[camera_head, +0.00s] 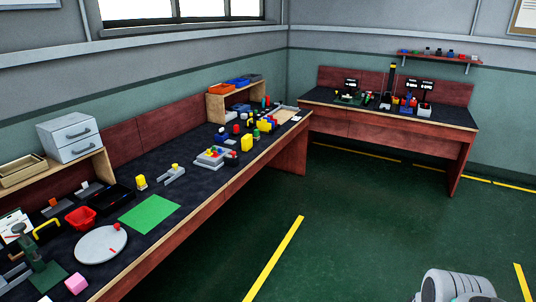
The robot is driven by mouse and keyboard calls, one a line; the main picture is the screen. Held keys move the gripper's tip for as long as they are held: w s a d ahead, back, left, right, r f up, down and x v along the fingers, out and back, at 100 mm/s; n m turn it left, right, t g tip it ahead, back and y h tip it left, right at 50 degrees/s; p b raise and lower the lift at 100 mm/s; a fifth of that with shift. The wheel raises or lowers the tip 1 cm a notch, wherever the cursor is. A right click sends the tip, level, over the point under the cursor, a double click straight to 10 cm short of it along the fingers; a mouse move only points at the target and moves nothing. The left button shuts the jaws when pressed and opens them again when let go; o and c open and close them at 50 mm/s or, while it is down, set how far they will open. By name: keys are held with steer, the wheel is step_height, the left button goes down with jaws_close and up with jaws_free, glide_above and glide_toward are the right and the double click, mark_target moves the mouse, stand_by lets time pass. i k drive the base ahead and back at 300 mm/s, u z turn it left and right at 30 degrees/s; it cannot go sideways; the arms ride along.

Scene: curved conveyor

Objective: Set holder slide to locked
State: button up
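Several small fixtures lie on the long left bench, and I cannot tell for certain which one is the holder slide. A grey bar-like fixture with a yellow knob (174,172) lies on the bench behind the green mat. A larger grey block fixture with red and yellow parts (213,157) lies farther along. Another grey fixture (14,277) is partly cut off at the lower left edge. No locked or unlocked marking can be read. My gripper is not in view; only a grey ribbed part of my own arm shows at the bottom right, far from the benches.
The long dark-topped bench (160,215) carries a green mat (150,212), a white round plate (101,244), a red bin (81,218) and a pink cube (76,283). A second bench (440,114) stands at the back right. The green floor (355,225) between is clear.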

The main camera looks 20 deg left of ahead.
mark_target(232, 156)
steer(key=u, duration=0.1)
steer(key=i, duration=1.4)
steer(key=u, duration=0.55)
steer(key=i, duration=1)
steer(key=u, duration=1.6)
steer(key=i, duration=0.8)
steer(key=u, duration=0.8)
